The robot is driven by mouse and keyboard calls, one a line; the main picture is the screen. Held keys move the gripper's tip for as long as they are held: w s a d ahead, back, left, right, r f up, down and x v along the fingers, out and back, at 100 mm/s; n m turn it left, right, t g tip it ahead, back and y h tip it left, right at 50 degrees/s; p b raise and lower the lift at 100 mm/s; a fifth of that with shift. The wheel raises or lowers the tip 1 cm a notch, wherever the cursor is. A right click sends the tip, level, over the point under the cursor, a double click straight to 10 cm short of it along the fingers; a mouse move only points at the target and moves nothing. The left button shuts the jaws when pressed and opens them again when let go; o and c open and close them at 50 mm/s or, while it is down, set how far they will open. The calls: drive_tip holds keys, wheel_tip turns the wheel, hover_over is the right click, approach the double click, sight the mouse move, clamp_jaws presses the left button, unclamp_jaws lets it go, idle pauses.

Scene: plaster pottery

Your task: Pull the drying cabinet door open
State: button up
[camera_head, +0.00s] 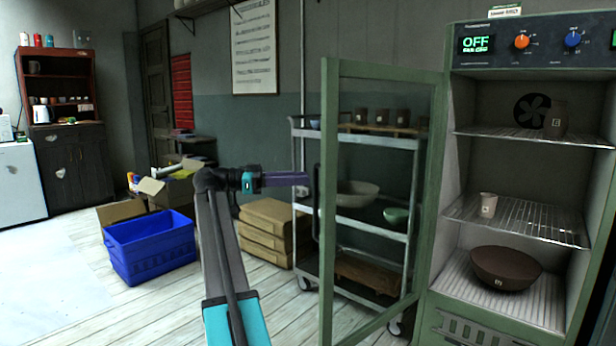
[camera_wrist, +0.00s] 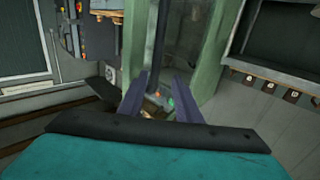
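The green drying cabinet (camera_head: 500,325) stands at the right with its glass door (camera_head: 331,90) swung wide open to the left. The door has a green frame and a dark vertical handle (camera_head: 316,205) on its outer face. My gripper (camera_head: 307,179), with purple fingers, reaches from the left to the handle. In the wrist view my gripper (camera_wrist: 161,80) has its fingers apart. The dark handle bar (camera_wrist: 157,45) runs down toward the gap between them, beside the green door frame (camera_wrist: 207,55). I see no contact; whether the bar lies between the fingertips is unclear.
Inside the cabinet are a brown bowl (camera_head: 505,268), a small cup (camera_head: 488,205) and a dark pot (camera_head: 555,119). A wheeled shelf cart (camera_head: 300,150) stands behind the glass door. A blue crate (camera_head: 150,245) and cardboard boxes (camera_head: 265,235) stand left; the front-left floor is clear.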

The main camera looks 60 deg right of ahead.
drive_tip(key=p+v, duration=0.1)
drive_tip(key=v, duration=0.8)
drive_tip(key=shift+p, duration=0.4)
drive_tip(key=shift+w, duration=0.1)
